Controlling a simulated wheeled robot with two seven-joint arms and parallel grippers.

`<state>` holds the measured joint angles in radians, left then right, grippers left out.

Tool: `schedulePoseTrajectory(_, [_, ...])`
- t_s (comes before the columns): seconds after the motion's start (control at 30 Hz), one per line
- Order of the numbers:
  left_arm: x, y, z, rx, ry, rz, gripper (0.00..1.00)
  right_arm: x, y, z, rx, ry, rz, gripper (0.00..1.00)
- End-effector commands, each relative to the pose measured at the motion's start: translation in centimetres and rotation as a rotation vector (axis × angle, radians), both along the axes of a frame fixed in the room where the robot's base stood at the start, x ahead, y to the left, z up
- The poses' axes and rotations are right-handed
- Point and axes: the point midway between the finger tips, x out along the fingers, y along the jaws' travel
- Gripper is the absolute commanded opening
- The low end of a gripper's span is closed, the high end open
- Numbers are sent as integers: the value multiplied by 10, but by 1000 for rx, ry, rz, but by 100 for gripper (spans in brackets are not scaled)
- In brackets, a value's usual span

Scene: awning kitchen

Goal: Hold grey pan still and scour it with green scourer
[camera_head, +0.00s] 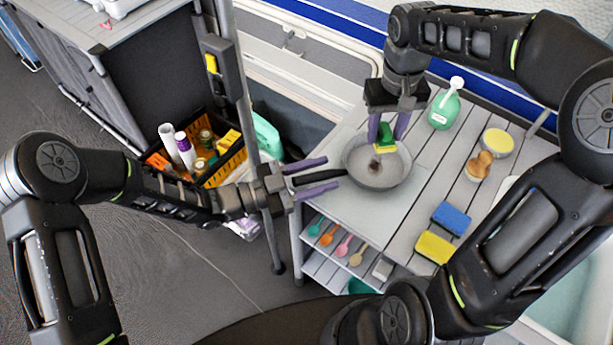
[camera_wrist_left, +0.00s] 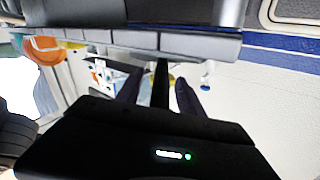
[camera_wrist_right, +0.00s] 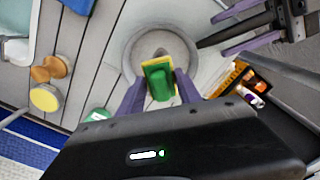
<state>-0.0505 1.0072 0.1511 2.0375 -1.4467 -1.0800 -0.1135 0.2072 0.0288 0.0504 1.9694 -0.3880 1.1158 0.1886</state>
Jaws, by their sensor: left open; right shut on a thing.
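The grey pan (camera_head: 396,178) rests on the slatted counter, its dark handle (camera_head: 318,179) pointing left. A brownish patch (camera_head: 374,166) shows inside it. My left gripper (camera_head: 318,177) is open, its purple fingers on either side of the handle and apart from it. My right gripper (camera_head: 386,128) points down over the pan and is shut on the green scourer (camera_head: 386,136), which has a yellow layer. The scourer (camera_wrist_right: 160,80) also shows between the fingers in the right wrist view, over the pan (camera_wrist_right: 137,42). I cannot tell whether it touches the pan.
A green bottle (camera_head: 444,108), a wooden-knobbed brush (camera_head: 479,165) and a round yellow-topped tub (camera_head: 497,142) stand right of the pan. Blue (camera_head: 451,218) and yellow (camera_head: 434,246) sponges lie near the front. A post (camera_head: 240,80) rises behind my left gripper. A black crate (camera_head: 219,165) sits at left.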

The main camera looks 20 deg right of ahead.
Motion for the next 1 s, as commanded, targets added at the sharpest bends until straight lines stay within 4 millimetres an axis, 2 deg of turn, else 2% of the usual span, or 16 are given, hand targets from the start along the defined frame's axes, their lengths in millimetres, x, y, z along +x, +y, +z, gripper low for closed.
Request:
schedulePoseTrajectory(0.27, [0, -1, 0, 0, -1, 0, 45, 0, 0, 0, 0, 0, 0, 8])
schedulePoseTrajectory(0.8, [0, -1, 0, 0, -1, 1, 1, 0, 0, 0, 0, 0, 0, 8])
schedulePoseTrajectory(1.0, [0, -1, 0, 0, -1, 1, 0, 0, 0, 0, 0, 0, 0, 8])
